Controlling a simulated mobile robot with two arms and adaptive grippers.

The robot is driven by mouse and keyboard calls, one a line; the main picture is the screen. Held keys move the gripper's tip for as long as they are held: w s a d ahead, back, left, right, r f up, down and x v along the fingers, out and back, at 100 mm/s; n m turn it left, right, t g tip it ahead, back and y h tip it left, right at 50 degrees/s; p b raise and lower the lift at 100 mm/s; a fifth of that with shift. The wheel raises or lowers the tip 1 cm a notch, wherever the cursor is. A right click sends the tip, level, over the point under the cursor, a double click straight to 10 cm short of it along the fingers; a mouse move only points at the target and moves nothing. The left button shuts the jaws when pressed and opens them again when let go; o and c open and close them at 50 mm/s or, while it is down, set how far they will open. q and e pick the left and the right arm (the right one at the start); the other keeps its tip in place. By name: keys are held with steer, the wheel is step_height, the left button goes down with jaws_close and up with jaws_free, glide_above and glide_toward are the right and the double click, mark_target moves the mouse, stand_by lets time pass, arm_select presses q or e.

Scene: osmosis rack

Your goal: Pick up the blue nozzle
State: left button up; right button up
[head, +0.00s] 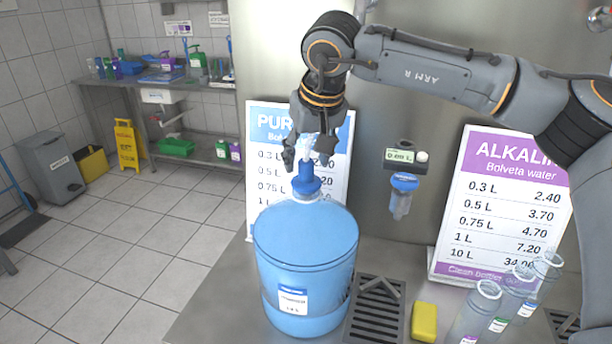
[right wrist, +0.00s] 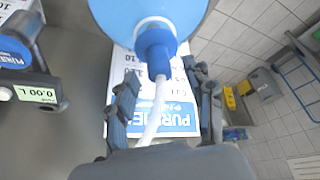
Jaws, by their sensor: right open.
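The blue nozzle (head: 306,180) sits upright on the neck of a large blue water bottle (head: 305,240). It also shows in the right wrist view (right wrist: 156,50), with a pale tube (right wrist: 155,108) running from it toward my gripper's palm. My right gripper (head: 305,161) is open, pointing down just above the nozzle. Its fingers stand on both sides of the tube, and in the right wrist view the gripper (right wrist: 164,84) has clear gaps on both sides. I cannot tell whether a finger touches the nozzle. My left gripper is not in view.
A purified-water price board (head: 262,140) stands behind the bottle, and an alkaline one (head: 500,205) at the right. A blue-topped filter (head: 404,182) hangs below a display (head: 400,156). A drain grate (head: 376,308), yellow sponge (head: 424,322) and clear bottles (head: 476,310) are on the counter.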

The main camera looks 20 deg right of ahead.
steer(key=shift+x, duration=1.35)
steer(key=shift+r, duration=0.1)
jaws_close()
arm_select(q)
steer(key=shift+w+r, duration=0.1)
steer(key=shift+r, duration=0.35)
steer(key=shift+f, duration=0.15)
arm_select(e)
steer(key=shift+r, duration=0.15)
